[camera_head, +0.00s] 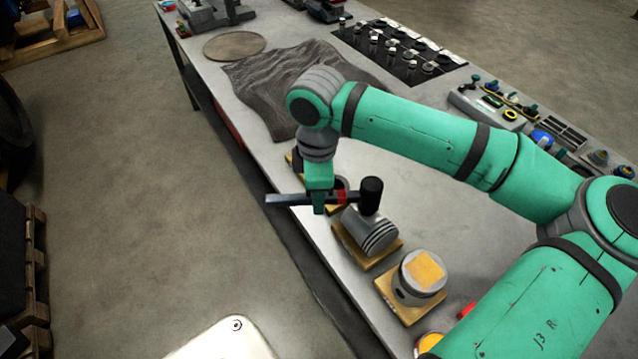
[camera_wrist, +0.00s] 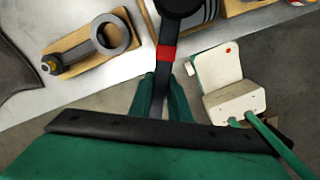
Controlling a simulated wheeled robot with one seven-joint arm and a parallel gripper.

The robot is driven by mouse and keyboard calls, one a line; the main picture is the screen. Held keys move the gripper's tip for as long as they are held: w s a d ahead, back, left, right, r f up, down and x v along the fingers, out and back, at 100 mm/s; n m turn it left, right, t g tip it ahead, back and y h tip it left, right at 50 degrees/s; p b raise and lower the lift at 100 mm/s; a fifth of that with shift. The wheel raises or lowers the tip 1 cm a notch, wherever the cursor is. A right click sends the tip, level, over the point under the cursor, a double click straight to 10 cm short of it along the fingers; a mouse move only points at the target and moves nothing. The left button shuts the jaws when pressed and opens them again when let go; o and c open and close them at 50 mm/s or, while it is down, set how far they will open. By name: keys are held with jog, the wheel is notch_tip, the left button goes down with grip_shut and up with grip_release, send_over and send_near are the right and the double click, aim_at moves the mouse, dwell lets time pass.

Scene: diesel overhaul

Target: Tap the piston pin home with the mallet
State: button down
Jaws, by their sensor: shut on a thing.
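The mallet (camera_head: 371,192) has a black cylindrical head, a red band and a dark handle. My gripper (camera_head: 319,197) is shut on its handle and holds it above the table's near edge. In the wrist view the handle (camera_wrist: 164,67) runs up between my gripper's fingers (camera_wrist: 163,95), with the head at the top edge. The piston (camera_head: 372,232) lies on its side on a wooden block, its rings toward the right. The mallet head is over or just behind it; I cannot tell the gap.
A second piston (camera_head: 421,275) stands on a wooden block to the right. A connecting rod (camera_wrist: 90,46) lies on another block to the left in the wrist view. A dark cloth (camera_head: 290,85) and a black parts tray (camera_head: 400,52) lie farther back. The table middle is clear.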

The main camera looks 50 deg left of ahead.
jog(key=shift+w+f, duration=0.1)
jog(key=shift+f, duration=0.05)
jog(key=shift+r, duration=2.25)
jog(key=shift+r, duration=0.35)
notch_tip(320, 180, down, 6)
jog(key=shift+d+r, duration=0.1)
jog(key=shift+r, duration=2.25)
